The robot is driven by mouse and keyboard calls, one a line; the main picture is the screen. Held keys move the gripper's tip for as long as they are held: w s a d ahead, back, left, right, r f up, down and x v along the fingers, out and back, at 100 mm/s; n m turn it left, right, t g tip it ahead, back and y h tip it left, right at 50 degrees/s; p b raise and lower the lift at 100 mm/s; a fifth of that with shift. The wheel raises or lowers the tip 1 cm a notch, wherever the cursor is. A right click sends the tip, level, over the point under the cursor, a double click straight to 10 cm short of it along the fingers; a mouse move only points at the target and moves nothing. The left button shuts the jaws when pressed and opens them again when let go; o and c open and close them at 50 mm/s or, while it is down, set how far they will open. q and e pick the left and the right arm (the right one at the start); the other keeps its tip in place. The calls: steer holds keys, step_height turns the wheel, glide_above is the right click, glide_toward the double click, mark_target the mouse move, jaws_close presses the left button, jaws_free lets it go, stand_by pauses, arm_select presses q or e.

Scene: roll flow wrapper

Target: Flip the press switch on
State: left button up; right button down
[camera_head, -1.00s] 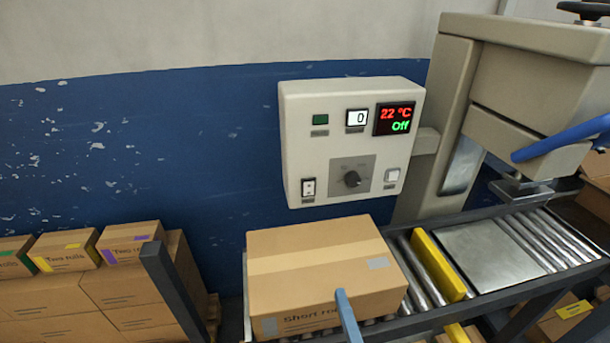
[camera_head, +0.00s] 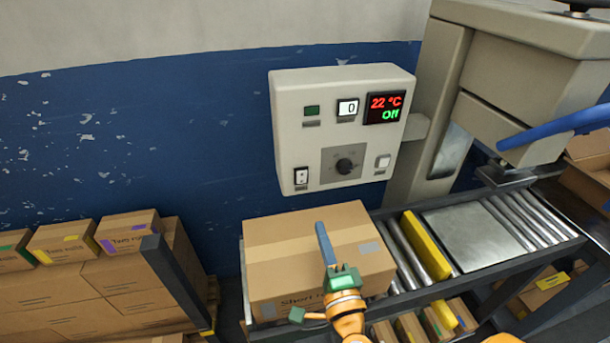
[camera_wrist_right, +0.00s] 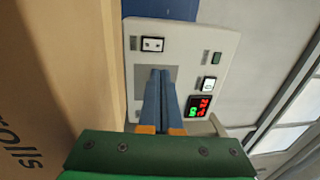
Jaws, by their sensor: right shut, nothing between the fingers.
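My right gripper (camera_head: 321,228) is shut and empty, in front of the box and below the panel. In the right wrist view the gripper (camera_wrist_right: 160,74) points at the panel, covering the dial; the rocker switch (camera_wrist_right: 152,44) shows just beyond the tips. My left gripper is out of view.
A cardboard box (camera_head: 275,240) sits on the roller conveyor (camera_head: 510,222) under the panel. The press (camera_head: 520,95) with its blue handle (camera_head: 560,138) stands at right. Stacked cartons (camera_head: 120,270) and a dark post (camera_head: 175,270) are at lower left.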

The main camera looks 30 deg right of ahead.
mark_target(302, 173)
steer(key=p+x, duration=0.1)
steer(key=x, duration=1.3)
steer(key=shift+w+f, duration=0.1)
steer(key=shift+w, duration=0.3)
